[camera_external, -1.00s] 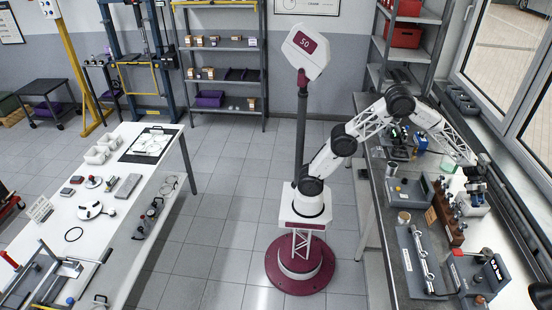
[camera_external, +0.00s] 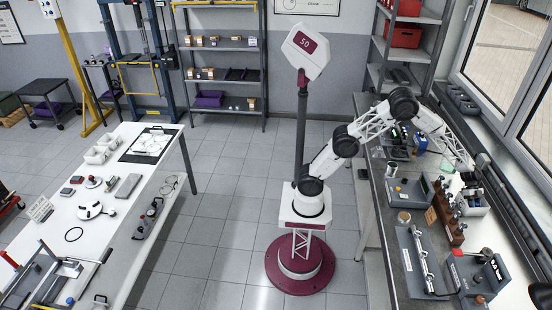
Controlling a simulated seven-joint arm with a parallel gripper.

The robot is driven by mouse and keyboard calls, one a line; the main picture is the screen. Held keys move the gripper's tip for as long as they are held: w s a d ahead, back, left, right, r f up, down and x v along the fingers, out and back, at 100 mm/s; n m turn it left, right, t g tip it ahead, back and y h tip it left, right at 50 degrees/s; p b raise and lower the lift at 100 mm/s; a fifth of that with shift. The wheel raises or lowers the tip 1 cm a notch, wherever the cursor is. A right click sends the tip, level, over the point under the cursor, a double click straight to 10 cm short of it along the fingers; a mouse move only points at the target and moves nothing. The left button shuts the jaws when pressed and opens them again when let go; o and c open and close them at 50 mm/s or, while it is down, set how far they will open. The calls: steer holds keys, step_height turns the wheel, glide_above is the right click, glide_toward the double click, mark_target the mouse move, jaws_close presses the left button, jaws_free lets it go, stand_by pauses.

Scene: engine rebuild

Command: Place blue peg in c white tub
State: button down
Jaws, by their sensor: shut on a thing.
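My gripper (camera_external: 471,188) is over the right-hand bench, at the end of my forearm. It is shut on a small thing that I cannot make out. A white tub (camera_external: 474,210) stands on the bench just below my gripper and is partly covered by it. White tubs (camera_external: 97,154) also stand on the white table at left. No letter is readable on any tub. I cannot pick out the blue peg for sure. A brown rack (camera_external: 446,221) with several upright pegs stands just left of the tub by my gripper.
A grey fixture with a bright rod (camera_external: 424,262) and a grey box device (camera_external: 481,273) stand at the bench's near end. The window sill and a rail border the bench at right.

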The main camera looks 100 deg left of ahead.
steer(key=c, duration=0.8)
jaws_free()
steer(key=shift+v, duration=0.8)
steer(key=v, duration=1)
steer(key=shift+a+r, duration=0.1)
steer(key=shift+r, duration=0.15)
